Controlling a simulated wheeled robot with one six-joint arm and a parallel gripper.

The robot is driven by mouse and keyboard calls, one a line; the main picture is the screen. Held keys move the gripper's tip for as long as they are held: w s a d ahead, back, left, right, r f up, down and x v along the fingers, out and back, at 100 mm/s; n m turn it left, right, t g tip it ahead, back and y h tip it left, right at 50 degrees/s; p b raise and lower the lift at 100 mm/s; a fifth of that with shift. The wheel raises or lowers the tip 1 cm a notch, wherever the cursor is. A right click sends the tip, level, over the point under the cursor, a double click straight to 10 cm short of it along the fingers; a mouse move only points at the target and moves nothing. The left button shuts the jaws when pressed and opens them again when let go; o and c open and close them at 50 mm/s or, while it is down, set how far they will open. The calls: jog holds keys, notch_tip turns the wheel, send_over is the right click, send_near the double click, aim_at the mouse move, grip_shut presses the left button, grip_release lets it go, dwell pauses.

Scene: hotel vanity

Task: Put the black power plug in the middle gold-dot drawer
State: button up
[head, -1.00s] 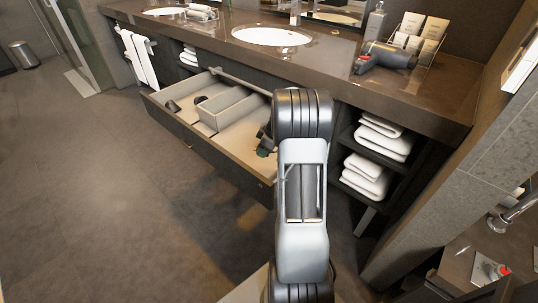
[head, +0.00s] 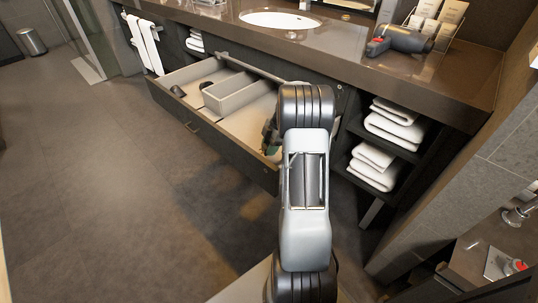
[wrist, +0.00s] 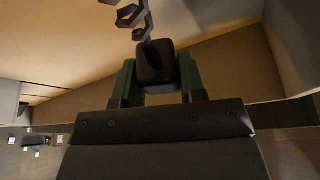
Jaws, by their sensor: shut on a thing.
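The black power plug (wrist: 156,64) is between the two green fingers of my gripper (wrist: 157,80) in the wrist view, with its dark coiled cord running up out of the picture. My gripper is shut on it. In the head view my gripper (head: 271,142) is mostly hidden behind my arm, at the right end of an open drawer (head: 225,149), and the plug cannot be made out there. The drawer has a beige inside with a raised divider box. Pale drawer surfaces lie around the plug in the wrist view. I cannot make out a gold dot.
Dark items (head: 178,91) lie in the drawer's left part. The counter (head: 345,52) above carries a hair dryer (head: 402,39) and a sink (head: 280,19). Shelves with folded white towels (head: 392,128) stand to the right. The floor (head: 120,190) at left is clear.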

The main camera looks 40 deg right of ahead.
aim_at(269, 159)
jog(key=shift+f+b, duration=0.45)
jog(key=shift+f, duration=1.45)
jog(key=shift+f, duration=0.1)
jog(key=shift+f, duration=0.15)
jog(key=o, duration=1)
